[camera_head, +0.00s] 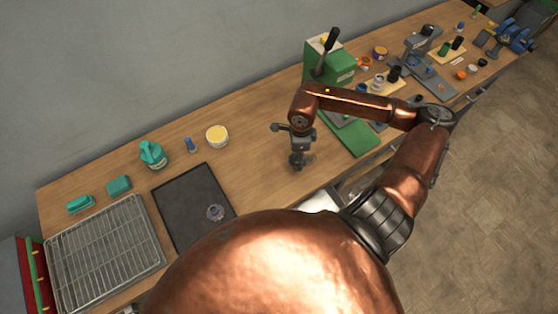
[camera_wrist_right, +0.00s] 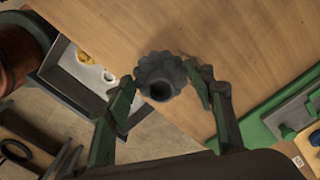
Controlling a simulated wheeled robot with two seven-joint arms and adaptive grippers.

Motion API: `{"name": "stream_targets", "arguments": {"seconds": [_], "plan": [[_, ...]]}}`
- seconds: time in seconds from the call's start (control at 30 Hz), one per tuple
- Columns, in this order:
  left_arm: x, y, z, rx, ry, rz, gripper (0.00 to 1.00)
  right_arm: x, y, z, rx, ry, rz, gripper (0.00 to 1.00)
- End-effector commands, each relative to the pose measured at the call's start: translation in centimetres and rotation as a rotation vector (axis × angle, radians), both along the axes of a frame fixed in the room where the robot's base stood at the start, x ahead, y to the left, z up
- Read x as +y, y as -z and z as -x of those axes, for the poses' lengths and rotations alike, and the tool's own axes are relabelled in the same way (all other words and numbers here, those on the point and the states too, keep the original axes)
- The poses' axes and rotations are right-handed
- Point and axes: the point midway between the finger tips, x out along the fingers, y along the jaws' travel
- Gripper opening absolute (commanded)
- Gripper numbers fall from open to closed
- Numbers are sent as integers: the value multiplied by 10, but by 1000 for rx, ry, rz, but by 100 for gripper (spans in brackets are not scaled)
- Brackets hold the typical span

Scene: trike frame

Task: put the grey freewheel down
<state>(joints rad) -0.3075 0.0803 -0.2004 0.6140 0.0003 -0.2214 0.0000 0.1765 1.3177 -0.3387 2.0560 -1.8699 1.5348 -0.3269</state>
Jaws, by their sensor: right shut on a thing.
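The grey freewheel, a dark toothed ring with a round hole (camera_wrist_right: 160,76), is between the fingertips of my right gripper (camera_wrist_right: 165,88) in the right wrist view. The gripper is shut on it. In the head view my right gripper (camera_head: 297,158) points down over the wooden bench, left of the green base plate. The freewheel is small and hard to make out there, and I cannot tell whether it touches the bench top. My left gripper is not in view.
A black mat (camera_head: 180,195) bears a small grey round part (camera_head: 215,212). A wire rack (camera_head: 105,250) lies at its left. A yellow-topped tub (camera_head: 217,136), a blue bottle (camera_head: 190,145) and a teal jug (camera_head: 152,155) stand behind. A green press (camera_head: 330,65) stands right. Bench between mat and press is clear.

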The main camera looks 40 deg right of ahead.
Motion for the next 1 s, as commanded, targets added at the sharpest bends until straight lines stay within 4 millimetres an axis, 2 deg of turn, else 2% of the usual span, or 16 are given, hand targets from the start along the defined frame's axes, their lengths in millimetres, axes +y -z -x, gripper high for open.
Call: {"name": "stream_targets", "arguments": {"seconds": [0.03, 0.1, 0.2, 0.4, 0.63, 0.83, 1.0], "plan": [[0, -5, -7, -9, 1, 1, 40, 7, 2, -13, -5, 0, -7, 15], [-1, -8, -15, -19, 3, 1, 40, 15, 9, -26, -3, -2, -8, 15], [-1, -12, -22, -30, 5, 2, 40, 21, 31, -39, 1, -2, -6, 15], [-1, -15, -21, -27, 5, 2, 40, 28, 56, -58, -1, -2, -3, 15], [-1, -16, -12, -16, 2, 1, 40, 32, 69, -66, 0, -2, -3, 15], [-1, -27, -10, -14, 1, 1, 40, 32, 94, -65, 0, -1, -3, 15], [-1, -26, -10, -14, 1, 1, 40, 31, 99, -66, -1, -2, 0, 15]]}}
